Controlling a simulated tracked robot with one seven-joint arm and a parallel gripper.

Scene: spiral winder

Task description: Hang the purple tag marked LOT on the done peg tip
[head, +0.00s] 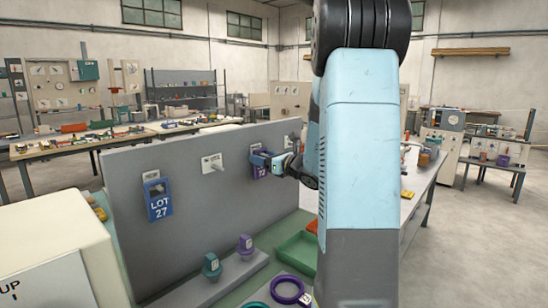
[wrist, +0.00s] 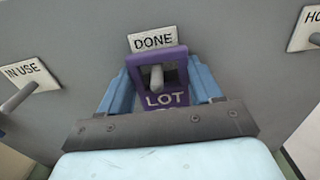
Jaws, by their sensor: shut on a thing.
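The purple LOT tag (wrist: 166,99) is held between my gripper's blue fingers (wrist: 165,92), and its lower part is hidden. It stands close to the grey panel, below the DONE label (wrist: 153,41). The done peg (wrist: 157,77) shows within the tag's upper opening. I cannot tell how far its tip passes through. In the head view, my gripper (head: 272,160) is at the panel, and the purple tag (head: 257,171) shows beside it, partly covered.
The IN USE peg (wrist: 18,97) to the left is bare. A label starting HO (wrist: 307,27) is at right. A blue LOT 27 tag (head: 159,201) hangs on the grey panel (head: 125,215). A green tray (head: 298,250) and purple ring (head: 287,289) lie below.

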